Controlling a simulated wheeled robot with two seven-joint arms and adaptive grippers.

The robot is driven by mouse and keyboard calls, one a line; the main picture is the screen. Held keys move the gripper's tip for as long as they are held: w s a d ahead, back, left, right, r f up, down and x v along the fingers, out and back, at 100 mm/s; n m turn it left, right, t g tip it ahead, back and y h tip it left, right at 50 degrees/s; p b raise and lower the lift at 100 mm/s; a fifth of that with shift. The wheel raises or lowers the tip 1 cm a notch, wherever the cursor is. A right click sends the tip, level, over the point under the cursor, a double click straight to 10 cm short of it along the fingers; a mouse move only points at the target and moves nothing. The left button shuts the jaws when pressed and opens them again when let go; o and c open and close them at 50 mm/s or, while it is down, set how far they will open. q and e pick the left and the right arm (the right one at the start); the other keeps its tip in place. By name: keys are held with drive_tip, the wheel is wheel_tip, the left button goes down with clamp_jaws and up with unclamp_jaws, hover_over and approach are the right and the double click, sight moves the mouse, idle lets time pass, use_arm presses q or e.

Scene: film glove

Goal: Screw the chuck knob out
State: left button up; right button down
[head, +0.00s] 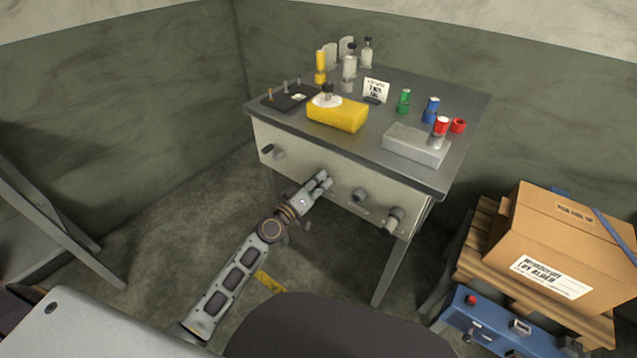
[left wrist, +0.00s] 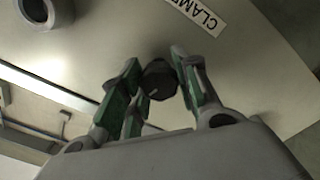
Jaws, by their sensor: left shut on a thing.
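My left gripper (head: 324,181) reaches up to the pale front panel (head: 330,170) of the workbench. In the left wrist view its green-padded fingers (left wrist: 155,90) are shut around a small dark knob (left wrist: 158,78) on the panel. In the head view the gripper hides this knob. A label (left wrist: 195,12) beside it starts with "CLAMP"; whether it names this knob or another fitting I cannot tell. Other fittings on the panel are a dark-tipped one at left (head: 271,150), a round one (head: 358,196) and a larger one at right (head: 395,219). My right gripper is not in view.
On the bench top (head: 450,100) stand a yellow block (head: 337,115), a grey block (head: 415,147), and coloured cylinders such as the green one (head: 404,100). A cardboard box (head: 560,240) on a pallet is at right, above a blue case (head: 500,325). Floor lies clear at left.

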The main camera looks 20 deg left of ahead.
use_arm(q)
drive_tip(key=shift+n, duration=1.6)
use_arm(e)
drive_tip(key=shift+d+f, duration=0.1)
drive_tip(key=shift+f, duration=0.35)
use_arm(q)
drive_tip(key=o, duration=1)
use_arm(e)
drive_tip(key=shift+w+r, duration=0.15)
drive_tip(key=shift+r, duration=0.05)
use_arm(q)
drive_tip(key=shift+s+a, duration=0.1)
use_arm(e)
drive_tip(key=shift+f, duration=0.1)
use_arm(q)
drive_tip(key=shift+v, duration=5.9)
